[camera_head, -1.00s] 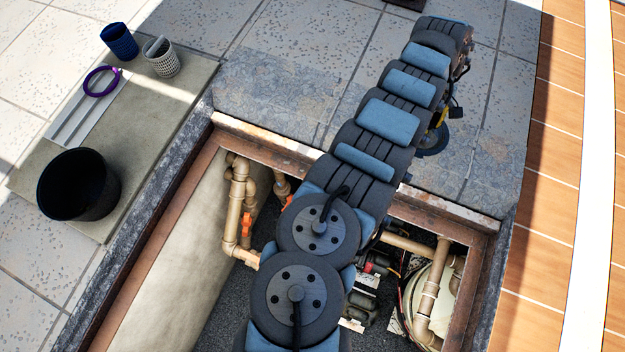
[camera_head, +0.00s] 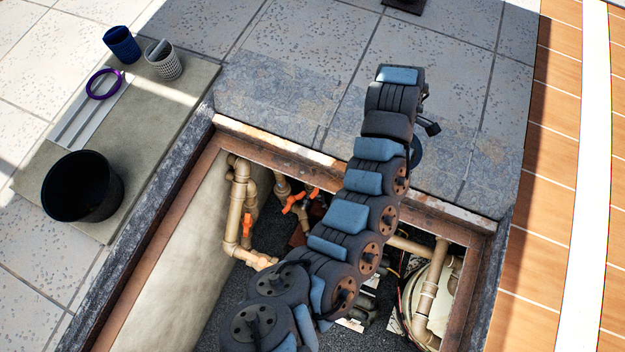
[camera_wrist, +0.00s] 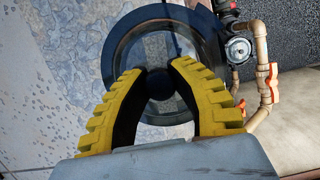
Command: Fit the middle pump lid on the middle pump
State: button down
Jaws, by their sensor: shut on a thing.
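My gripper (camera_wrist: 160,68) shows in the wrist view with its two yellow toothed fingers closed on the dark centre knob of a round, clear lid with a dark rim (camera_wrist: 112,66). The lid is held in the air over the stone paving beside the pit. In the head view a dark edge of the lid (camera_head: 417,152) shows just right of my arm; the fingers are hidden there. A round pump top (camera_wrist: 238,49) is visible at the upper right of the wrist view, apart from the lid. In the head view my arm covers much of the pump area; I cannot tell which pump is the middle one.
The pit has a rusty frame (camera_head: 262,143), tan pipes (camera_head: 236,205) and orange valves (camera_head: 293,203). Paving behind the pit is open.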

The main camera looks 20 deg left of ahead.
jog(key=s+a+f+n+t+p, duration=0.1)
jog(key=s+a+f+n, duration=0.1)
jog(key=s+a+n, duration=0.5)
jog(key=s+a+f+n+t+y+p, duration=0.1)
jog(key=s+a+f+n, duration=0.3)
jog(key=s, duration=0.7)
jog(key=s+a+f+n+t+p, duration=0.1)
jog(key=s+a+n, duration=0.1)
jog(key=s+a, duration=0.6)
jog(key=s+a+b+x, duration=0.1)
jog(key=b+x, duration=1.5)
jog(key=x, duration=0.9)
jog(key=s+a+f+b+x, duration=0.1)
jog(key=s+a+b+x, duration=0.1)
jog(key=b+x, duration=1.4)
jog(key=s+a+f+b+x, duration=0.1)
jog(key=b+x, duration=1.5)
jog(key=x, duration=1.8)
jog(key=shift+s+a+f, duration=0.2)
jog(key=shift+s+f, duration=0.1)
jog(key=shift+s, duration=0.25)
jog(key=shift+f+b, duration=0.85)
jog(key=shift+b, duration=0.15)
jog(key=shift+s+r+p, duration=0.1)
jog(key=shift+r+p, duration=0.15)
jog(key=shift+p, duration=0.6)
